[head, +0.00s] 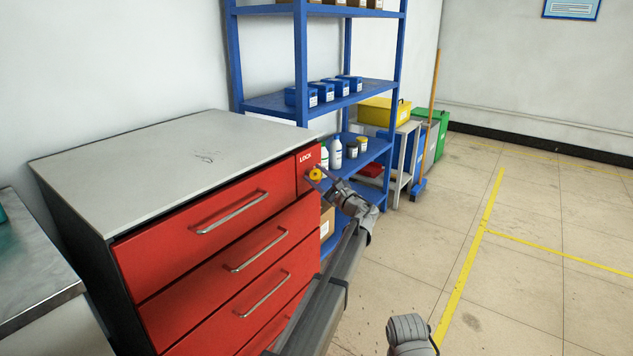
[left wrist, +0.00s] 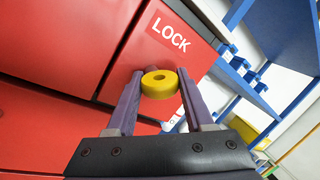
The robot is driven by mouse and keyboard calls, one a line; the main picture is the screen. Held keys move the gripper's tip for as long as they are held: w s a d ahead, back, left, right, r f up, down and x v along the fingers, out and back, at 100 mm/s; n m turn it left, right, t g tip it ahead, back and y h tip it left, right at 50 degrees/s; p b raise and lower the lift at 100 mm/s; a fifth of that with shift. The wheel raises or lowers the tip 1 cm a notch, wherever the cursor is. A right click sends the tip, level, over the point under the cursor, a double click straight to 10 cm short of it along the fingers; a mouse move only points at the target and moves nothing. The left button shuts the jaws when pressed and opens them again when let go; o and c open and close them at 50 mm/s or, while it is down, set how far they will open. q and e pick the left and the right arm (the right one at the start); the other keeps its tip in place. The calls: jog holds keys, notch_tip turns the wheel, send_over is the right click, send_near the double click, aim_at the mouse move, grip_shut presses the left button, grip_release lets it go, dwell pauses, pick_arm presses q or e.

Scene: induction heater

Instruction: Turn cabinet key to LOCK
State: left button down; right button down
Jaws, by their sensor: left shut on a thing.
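The red cabinet (head: 205,230) stands at the left with a grey top. Its yellow key (head: 315,175) sits on the narrow red panel at the top right corner, under the white LOCK label (head: 306,156). In the left wrist view the yellow key (left wrist: 158,84) is a ring-shaped head between the two fingers, below and left of the LOCK label (left wrist: 172,33). My left gripper (head: 326,178) is at the key and shut on it. The key's shaft and the keyhole are hidden behind its head.
A blue shelf rack (head: 302,60) with blue bins and bottles stands just behind the cabinet's right side. A metal bench (head: 30,265) is at the lower left. The tiled floor at the right is clear.

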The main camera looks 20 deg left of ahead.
pick_arm(q)
jog(key=n+y, duration=0.1)
jog(key=n, duration=0.2)
jog(key=n+g+b, duration=0.1)
jog(key=n, duration=0.1)
jog(key=shift+w+n+y, duration=0.1)
jog(key=shift+n+y, duration=0.3)
jog(key=n+g+b, duration=0.1)
jog(key=n, duration=0.2)
jog(key=shift+g+y, duration=0.3)
jog(key=shift+y, duration=0.1)
jog(key=shift+n+g+y, duration=0.3)
jog(key=shift+n+g, duration=0.4)
jog(key=shift+n, duration=1.3)
jog(key=c, duration=0.6)
grip_release()
jog(key=shift+o, duration=0.2)
jog(key=shift+d, duration=0.1)
jog(key=b+v, duration=0.2)
jog(key=v, duration=0.5)
jog(key=shift+s+d+f, duration=0.2)
jog(key=shift+d, duration=0.05)
